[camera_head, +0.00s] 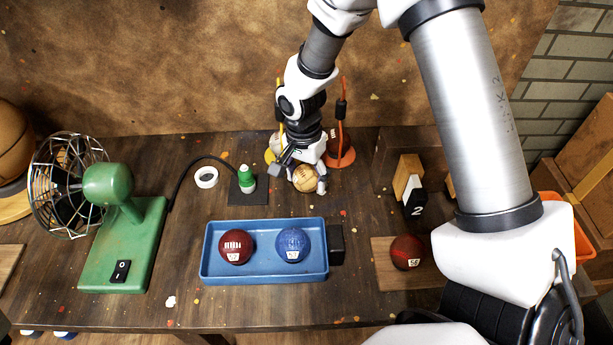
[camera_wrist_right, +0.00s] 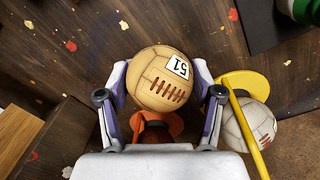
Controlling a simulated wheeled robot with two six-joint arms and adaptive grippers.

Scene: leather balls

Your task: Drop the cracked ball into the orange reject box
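A tan stitched ball (camera_wrist_right: 158,80) with label 51 sits between the fingers of my right gripper (camera_wrist_right: 160,85), which touch it on both sides. In the head view the right gripper (camera_head: 306,180) and the tan ball (camera_head: 304,177) are over the table, behind the blue tray. I cannot tell whether the ball is clear of the table, and no crack can be made out on it. The orange box (camera_head: 585,242) shows only partly at the right edge, behind my arm. My left gripper is not in view.
A blue tray (camera_head: 264,275) holds a red ball and a blue ball. A red ball (camera_head: 406,251) sits on a board at right. Yellow and orange rod stands (camera_head: 341,153) are close behind the gripper. A green fan (camera_head: 125,235) stands left.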

